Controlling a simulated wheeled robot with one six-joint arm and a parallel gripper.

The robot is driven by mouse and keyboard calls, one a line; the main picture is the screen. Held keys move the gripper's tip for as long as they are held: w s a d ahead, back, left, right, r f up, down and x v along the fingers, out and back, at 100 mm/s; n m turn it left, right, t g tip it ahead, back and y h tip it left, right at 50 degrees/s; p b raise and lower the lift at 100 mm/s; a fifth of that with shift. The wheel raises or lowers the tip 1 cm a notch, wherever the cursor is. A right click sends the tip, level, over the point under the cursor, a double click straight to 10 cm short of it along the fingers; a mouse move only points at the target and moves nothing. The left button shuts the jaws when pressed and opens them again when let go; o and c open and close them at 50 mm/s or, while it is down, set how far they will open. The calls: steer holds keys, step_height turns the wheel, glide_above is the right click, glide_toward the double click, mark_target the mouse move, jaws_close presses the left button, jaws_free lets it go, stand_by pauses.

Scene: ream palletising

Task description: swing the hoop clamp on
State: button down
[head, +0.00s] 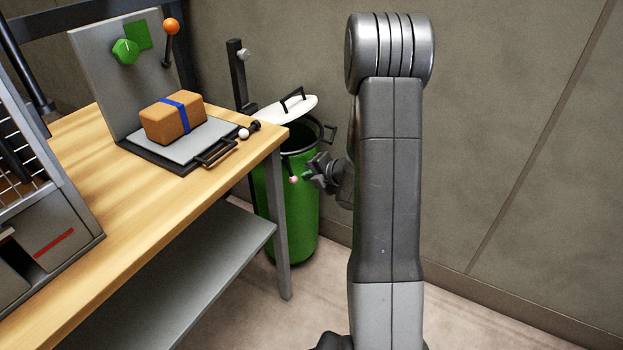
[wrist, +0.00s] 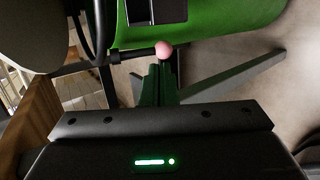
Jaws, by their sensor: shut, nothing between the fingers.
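A green drum (head: 290,215) stands on the floor beyond the bench's right end; its green side also fills the top of the wrist view (wrist: 215,22). A white lid (head: 284,109) with a black handle sits tilted at its upper left, and the dark opening shows beside it. A dark lever (wrist: 132,54) ends in a pink ball (wrist: 162,49), which also shows in the head view (head: 293,180). I cannot clearly make out the hoop clamp's full ring. My gripper (wrist: 160,72) is shut and empty, its tips close to the ball; it also shows in the head view (head: 312,174).
A wooden bench (head: 130,190) with a lower shelf (head: 190,285) stands on the left. On it are a brown parcel with a blue band (head: 172,117) on a grey plate and an upright panel (head: 95,60). A dark post (head: 238,75) rises behind the drum. Floor to the right is clear.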

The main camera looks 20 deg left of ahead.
steer(key=p+v, duration=0.2)
steer(key=v, duration=0.8)
steer(key=shift+d+f+p, duration=0.25)
steer(key=shift+f+p, duration=0.05)
steer(key=shift+s, duration=0.1)
